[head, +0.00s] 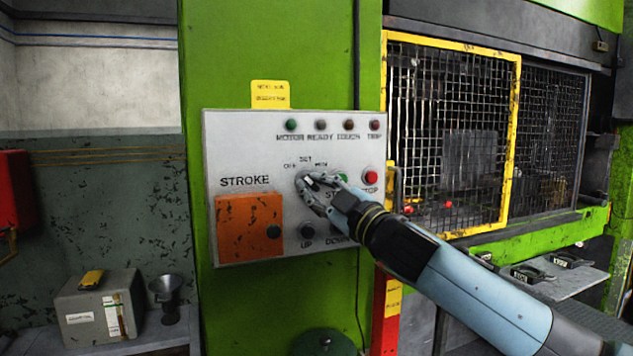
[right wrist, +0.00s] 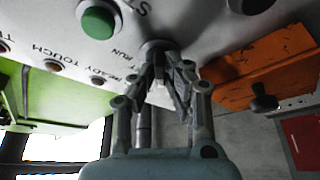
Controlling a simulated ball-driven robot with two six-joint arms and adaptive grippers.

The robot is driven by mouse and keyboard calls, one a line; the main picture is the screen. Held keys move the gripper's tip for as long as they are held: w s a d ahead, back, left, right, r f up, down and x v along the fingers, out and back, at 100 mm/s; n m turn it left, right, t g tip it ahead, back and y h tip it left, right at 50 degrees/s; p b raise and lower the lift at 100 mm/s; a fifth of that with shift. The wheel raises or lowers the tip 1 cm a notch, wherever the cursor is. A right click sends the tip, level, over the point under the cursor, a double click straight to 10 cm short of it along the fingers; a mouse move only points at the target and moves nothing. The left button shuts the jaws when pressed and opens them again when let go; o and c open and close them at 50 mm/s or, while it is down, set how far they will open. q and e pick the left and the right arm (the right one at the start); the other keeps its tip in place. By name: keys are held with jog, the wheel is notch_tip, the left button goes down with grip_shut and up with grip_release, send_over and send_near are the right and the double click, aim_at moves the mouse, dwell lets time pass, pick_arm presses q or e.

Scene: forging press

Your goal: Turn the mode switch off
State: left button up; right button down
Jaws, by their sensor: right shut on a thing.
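The mode switch (head: 303,184) is a small round knob on the light grey control panel (head: 230,140), below the labels OFF, SET and RUN. My right gripper (head: 317,185) reaches it from the lower right and is shut on it, its fingers covering most of the knob. In the right wrist view the gripper (right wrist: 166,82) has its fingertips against the switch (right wrist: 157,45), near the RUN label. Which label the switch points to is hard to tell. My left gripper is not in view.
A red stop button (head: 371,177), a green button (head: 341,178) and the dark UP button (head: 307,230) sit close to the gripper. An orange cover (head: 248,228) with a dark knob is at lower left. A yellow-framed mesh guard (head: 460,130) stands to the right.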

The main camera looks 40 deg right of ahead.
jog(key=shift+r, duration=0.15)
jog(key=c, duration=1.4)
grip_release()
jog(key=shift+w, duration=0.1)
jog(key=shift+s+f, duration=0.45)
jog(key=shift+s, duration=0.3)
jog(key=shift+v, duration=3)
jog(key=shift+r, duration=0.1)
